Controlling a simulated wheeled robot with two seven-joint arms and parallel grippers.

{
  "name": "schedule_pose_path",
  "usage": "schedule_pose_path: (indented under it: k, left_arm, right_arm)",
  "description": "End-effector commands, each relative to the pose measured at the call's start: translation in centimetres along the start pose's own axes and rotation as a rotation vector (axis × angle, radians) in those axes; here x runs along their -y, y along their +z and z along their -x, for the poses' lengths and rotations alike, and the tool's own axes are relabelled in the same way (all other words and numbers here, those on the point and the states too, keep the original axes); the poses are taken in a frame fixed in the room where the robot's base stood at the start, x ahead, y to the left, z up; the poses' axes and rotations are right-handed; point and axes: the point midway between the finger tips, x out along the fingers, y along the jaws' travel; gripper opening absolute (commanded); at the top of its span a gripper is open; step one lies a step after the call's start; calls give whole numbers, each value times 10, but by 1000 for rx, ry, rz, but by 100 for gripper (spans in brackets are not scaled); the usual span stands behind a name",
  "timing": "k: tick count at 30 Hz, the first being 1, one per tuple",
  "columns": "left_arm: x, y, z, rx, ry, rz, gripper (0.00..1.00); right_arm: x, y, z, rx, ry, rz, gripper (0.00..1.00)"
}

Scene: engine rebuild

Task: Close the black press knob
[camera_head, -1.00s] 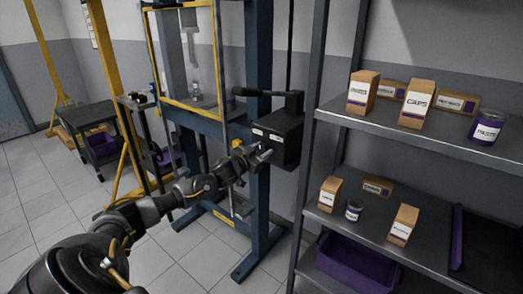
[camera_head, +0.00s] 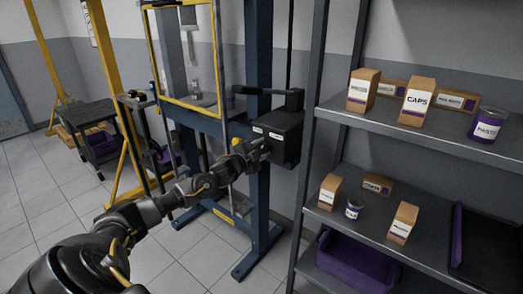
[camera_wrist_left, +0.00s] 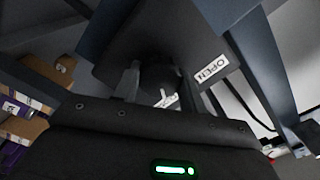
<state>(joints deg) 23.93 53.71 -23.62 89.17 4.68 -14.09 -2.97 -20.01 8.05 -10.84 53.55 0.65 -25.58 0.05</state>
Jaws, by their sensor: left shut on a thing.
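The press (camera_head: 260,195) is a blue frame with a yellow-edged clear guard (camera_head: 185,55). A black pump box (camera_head: 285,138) with a black lever (camera_head: 262,92) is fixed to its right post. My left gripper (camera_head: 262,148) is at the box's front face. In the left wrist view, its two fingers (camera_wrist_left: 165,92) are shut around the round black press knob (camera_wrist_left: 158,76). A white label reading "OPEN" (camera_wrist_left: 209,68) sits right of the knob; another white label below it is partly hidden. In the head view the knob is hidden by the gripper.
A grey shelf unit (camera_head: 420,140) stands close on the right, with cartons, cans and a purple bin (camera_head: 355,262). A black cart (camera_head: 92,135) and yellow frame stand at left. The tiled floor (camera_head: 165,250) before the press is clear.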

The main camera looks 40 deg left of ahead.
Motion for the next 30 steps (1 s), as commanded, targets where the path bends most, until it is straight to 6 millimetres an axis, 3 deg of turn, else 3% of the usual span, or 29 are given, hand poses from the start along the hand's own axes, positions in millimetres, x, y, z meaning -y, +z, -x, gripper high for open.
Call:
schedule_pose_path:
  k: [21, 22, 26, 30]
  left_arm:
    - [-1, 0, 0, 1, 3, -69, 19]
    - [-1, 0, 0, 1, 3, -69, 45]
    - [-1, 0, 0, 0, 2, -68, 62]
    - [-1, 0, 0, 0, 2, -68, 63]
  right_arm:
    - [3, -4, 1, -4, -4, -4, 0]
    - [3, -5, 1, -6, -3, -4, 0]
    - [2, -9, 1, -10, -2, -4, 0]
    - [1, -11, 1, -13, -1, -5, 0]
